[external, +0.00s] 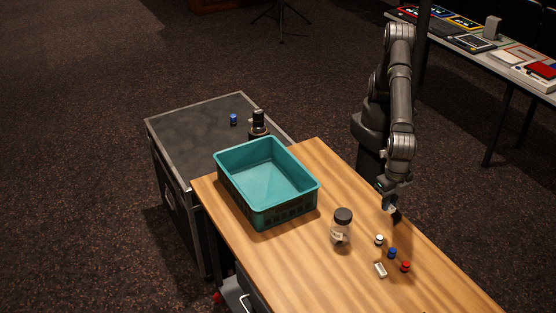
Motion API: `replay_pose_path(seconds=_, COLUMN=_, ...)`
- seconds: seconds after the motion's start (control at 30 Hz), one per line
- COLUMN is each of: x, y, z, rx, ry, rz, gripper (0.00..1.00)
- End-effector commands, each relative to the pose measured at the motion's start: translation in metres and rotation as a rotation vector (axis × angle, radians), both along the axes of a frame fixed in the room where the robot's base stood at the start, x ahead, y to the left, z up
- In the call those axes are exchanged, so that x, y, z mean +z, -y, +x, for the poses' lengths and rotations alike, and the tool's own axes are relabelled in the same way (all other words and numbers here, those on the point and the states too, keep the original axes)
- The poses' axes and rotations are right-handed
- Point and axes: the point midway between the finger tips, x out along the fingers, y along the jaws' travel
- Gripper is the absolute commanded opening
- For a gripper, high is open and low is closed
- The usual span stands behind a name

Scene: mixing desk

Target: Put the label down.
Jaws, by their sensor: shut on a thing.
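My gripper (392,208) points down above the right edge of the wooden table, behind the small capped bottles. It is shut on the label (388,202), a small pale piece that shows at the fingertips. The fingers hide part of the label, and its print is too small to read. The label looks held clear of the table top, though the exact height is hard to tell.
The table (290,250) bears a teal basket (230,185), empty, and a clear jar with a dark lid (341,228). White (379,240), blue (392,253) and red (405,267) bottles and a small whitish block (380,270) stand near my gripper. The table's front right is bare.

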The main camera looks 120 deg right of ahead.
Motion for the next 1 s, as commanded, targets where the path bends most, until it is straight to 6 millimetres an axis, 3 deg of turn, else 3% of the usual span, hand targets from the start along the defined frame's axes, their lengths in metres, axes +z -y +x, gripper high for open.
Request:
replay_pose_path(seconds=0.1, x=0.018, y=0.004, z=0.005, rx=-0.008, ry=0.0, rz=-0.001, gripper=0.0)
replay_pose_path(seconds=0.27, x=0.016, y=0.023, z=0.031, rx=-0.049, ry=-0.001, rz=-0.001, gripper=0.0)
replay_pose_path(seconds=0.47, x=0.016, y=0.063, z=0.075, rx=-0.124, ry=-0.001, rz=-0.002, gripper=0.0)
replay_pose_path(seconds=0.67, x=0.016, y=0.132, z=0.137, rx=-0.239, ry=0.0, rz=-0.001, gripper=0.0)
replay_pose_path(seconds=1.0, x=0.016, y=0.279, z=0.222, rx=-0.446, ry=-0.002, rz=-0.001, gripper=0.0)
